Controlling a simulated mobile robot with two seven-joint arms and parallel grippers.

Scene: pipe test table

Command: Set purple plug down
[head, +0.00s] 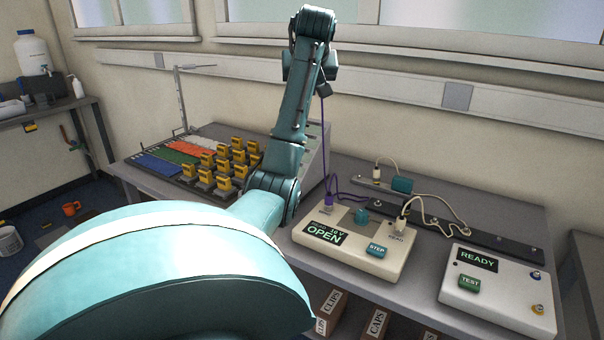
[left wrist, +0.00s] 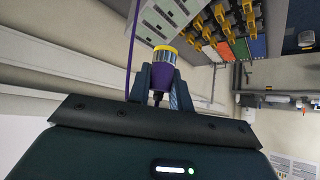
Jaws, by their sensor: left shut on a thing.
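The purple plug (left wrist: 161,76) is held between the fingers of my left gripper (left wrist: 160,84) in the left wrist view. It has a yellow ring and a clear end pointing away from the palm. In the head view my left arm is raised above the table; its wrist hides the plug and most of the gripper. A purple cable (head: 323,140) hangs from there to the cream box reading OPEN (head: 350,242). The cable also shows beside the gripper in the left wrist view (left wrist: 131,50). My right gripper is in neither view.
A board with several yellow blocks (head: 222,162) and coloured strips (head: 183,151) fills the table's left part. A dark rail (head: 470,233) with a white plug and cable lies behind the boxes. The READY box (head: 490,290) is at right. Labelled cartons (head: 374,325) sit below the table.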

